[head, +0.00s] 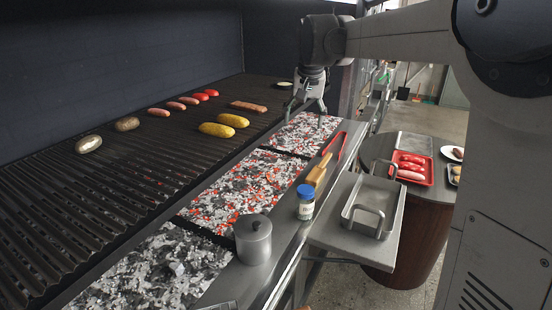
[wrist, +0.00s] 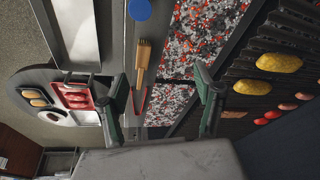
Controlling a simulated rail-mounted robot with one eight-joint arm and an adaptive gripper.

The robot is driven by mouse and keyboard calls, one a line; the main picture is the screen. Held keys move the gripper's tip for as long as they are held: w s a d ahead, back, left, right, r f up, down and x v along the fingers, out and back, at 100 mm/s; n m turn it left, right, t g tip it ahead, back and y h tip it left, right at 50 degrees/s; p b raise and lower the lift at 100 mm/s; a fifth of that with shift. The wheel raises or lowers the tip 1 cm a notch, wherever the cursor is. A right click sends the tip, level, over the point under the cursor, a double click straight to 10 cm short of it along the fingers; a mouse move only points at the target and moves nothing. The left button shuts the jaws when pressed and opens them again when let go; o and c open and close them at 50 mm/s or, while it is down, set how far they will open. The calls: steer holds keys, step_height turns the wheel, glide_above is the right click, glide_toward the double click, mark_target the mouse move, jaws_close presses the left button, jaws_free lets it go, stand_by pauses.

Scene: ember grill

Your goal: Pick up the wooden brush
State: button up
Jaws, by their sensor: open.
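The wooden brush (head: 319,170) lies on the narrow steel ledge in front of the ember trays, between the blue-lidded jar and the red-handled tool. In the wrist view the brush (wrist: 142,62) shows as a tan wooden piece ahead of my fingers, a little left of the middle between them. My gripper (head: 308,108) hangs above the far ember tray, apart from the brush. In the wrist view my gripper (wrist: 160,85) has its two fingers spread wide with nothing between them.
A blue-lidded jar (head: 306,203) and a metal canister (head: 253,239) stand nearer on the ledge. A red-handled tool (head: 335,147) lies just beyond the brush. A steel pan (head: 366,212) sits on the side shelf. Glowing embers (head: 245,187) and the grill grate (head: 120,165) lie left.

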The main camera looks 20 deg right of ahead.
steer(key=w+d+f+m+g, duration=0.1)
steer(key=w+d+f, duration=0.25)
steer(key=w, duration=0.25)
steer(key=w+d+f+m+g, duration=0.1)
steer(key=w+d+f, duration=0.25)
steer(key=w, duration=0.25)
steer(key=m+g, duration=0.1)
steer(key=m, duration=0.1)
glide_above(318, 171)
steer(key=w, duration=0.1)
step_height(318, 171, down, 12)
steer(key=shift+y, duration=0.3)
step_height(318, 171, down, 8)
steer(key=shift+w+d+f, duration=0.1)
steer(key=shift+f, duration=0.1)
steer(key=f, duration=0.2)
steer(key=s+f, duration=0.1)
steer(key=f, duration=0.1)
steer(key=shift+f, duration=0.75)
steer(key=shift+c, duration=0.4)
